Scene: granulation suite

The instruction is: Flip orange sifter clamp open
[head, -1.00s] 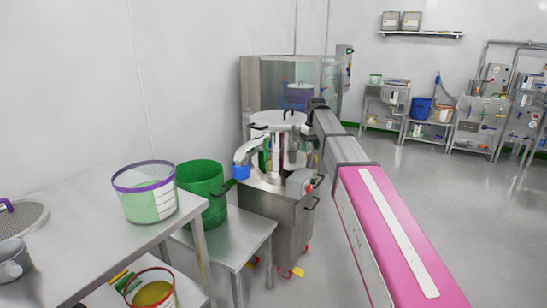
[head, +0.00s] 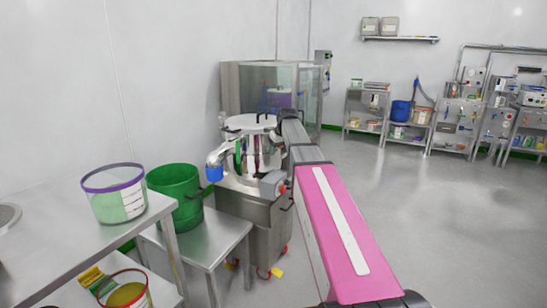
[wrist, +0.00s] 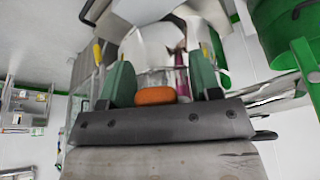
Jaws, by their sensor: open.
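The sifter machine (head: 252,185) is a steel unit with a round pale top, left of centre in the head view. The orange clamp (wrist: 156,96) shows in the wrist view as a small rounded orange piece. My gripper (wrist: 161,78) has two green fingers standing apart, one on each side of the orange piece in the picture. The fingers look clear of it, with gaps on both sides. I cannot tell its exact depth between them. In the head view my pink and grey arm reaches toward the sifter, and I cannot make out the gripper or clamp there.
A green drum (head: 177,192) stands left of the sifter on a low steel table (head: 212,245). A purple-rimmed bucket (head: 114,193) is on the nearer table. A green container (wrist: 288,40) is close at right in the wrist view. The floor at right (head: 440,220) is clear.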

